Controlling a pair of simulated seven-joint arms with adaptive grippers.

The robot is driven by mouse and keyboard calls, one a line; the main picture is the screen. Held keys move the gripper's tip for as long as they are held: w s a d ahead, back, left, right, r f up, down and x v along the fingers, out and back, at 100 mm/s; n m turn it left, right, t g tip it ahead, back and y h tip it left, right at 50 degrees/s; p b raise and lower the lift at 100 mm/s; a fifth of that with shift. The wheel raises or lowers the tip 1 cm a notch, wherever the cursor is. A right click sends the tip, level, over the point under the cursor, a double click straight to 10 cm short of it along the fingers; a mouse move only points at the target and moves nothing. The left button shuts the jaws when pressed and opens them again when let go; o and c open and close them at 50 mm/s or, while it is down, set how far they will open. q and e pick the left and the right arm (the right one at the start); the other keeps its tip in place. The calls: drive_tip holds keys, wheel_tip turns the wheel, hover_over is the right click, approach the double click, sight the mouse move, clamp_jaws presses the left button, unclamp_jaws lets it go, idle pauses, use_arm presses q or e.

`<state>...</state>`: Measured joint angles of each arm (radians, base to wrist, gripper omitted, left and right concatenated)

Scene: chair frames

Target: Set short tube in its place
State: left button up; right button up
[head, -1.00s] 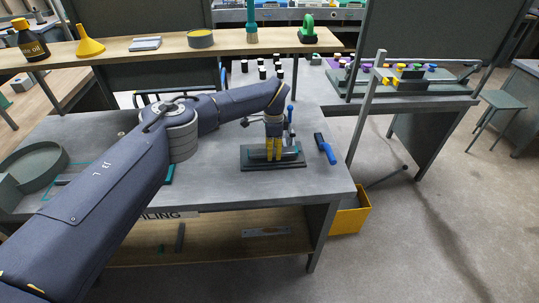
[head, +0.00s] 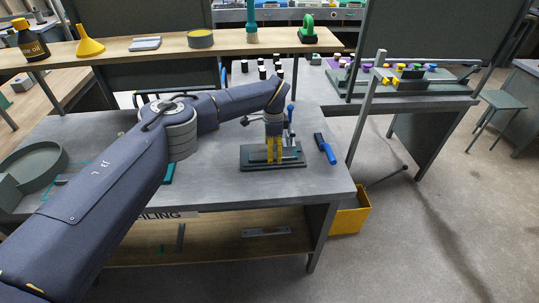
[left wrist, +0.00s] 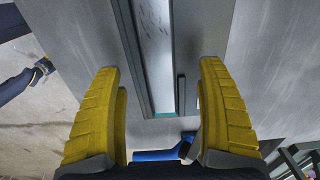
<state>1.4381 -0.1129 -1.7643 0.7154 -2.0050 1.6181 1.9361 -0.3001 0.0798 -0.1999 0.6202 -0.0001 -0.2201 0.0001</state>
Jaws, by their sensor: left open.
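My left gripper (head: 274,150) points down over a dark fixture (head: 249,161) on the workbench, fingers open. In the left wrist view its two yellow fingers (left wrist: 160,115) stand well apart, with nothing gripped between them. A long grey channel with a shiny light strip (left wrist: 157,50) runs between and beyond the fingertips. I cannot tell whether this strip is the short tube or part of the fixture. A small teal bit shows near the channel's near end. My right gripper is not clearly seen.
A blue-handled tool (head: 325,148) lies right of the fixture. A blue lever (head: 290,112) stands behind the gripper. A round grey tray (head: 35,165) is at the bench's left. A wooden shelf (head: 120,50) crosses behind. The bench front right is clear.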

use_arm(q)
wheel_tip(320, 180, up, 8)
drive_tip(key=shift+f, duration=0.2)
idle(0.5)
idle(0.6)
